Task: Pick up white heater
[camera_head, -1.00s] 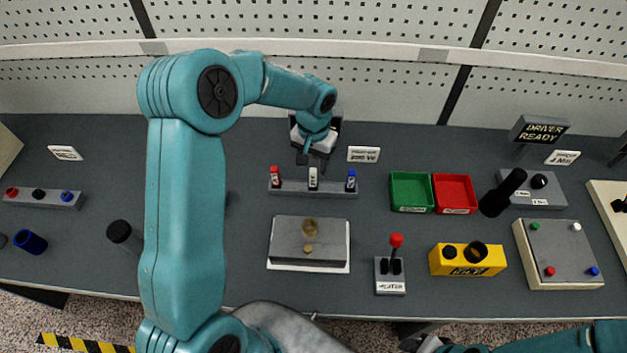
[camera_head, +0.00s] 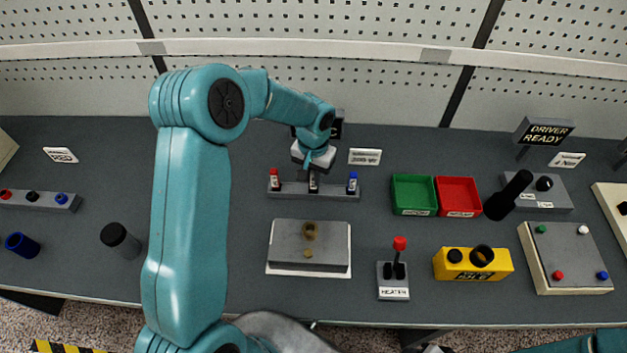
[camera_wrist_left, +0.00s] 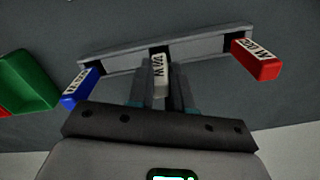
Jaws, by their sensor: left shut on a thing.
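The white heater (camera_wrist_left: 159,76) is a small white block with dark lettering, in the middle slot of a grey rack (camera_head: 330,194). It shows between my left gripper's fingers in the left wrist view. My left gripper (camera_head: 313,172) is shut on the white heater, over the rack's middle, and hides most of the heater in the head view. A red heater (camera_head: 274,180) and a blue heater (camera_head: 352,183) stand in the rack on either side; they also show in the left wrist view. My right gripper is not clearly in view.
A green tray (camera_head: 414,211) and a red tray (camera_head: 478,211) are to the right of the rack. A grey block on a white plate (camera_head: 310,268) lies in front. A red-knobbed lever box (camera_head: 394,293) and a yellow block (camera_head: 473,274) stand at front right.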

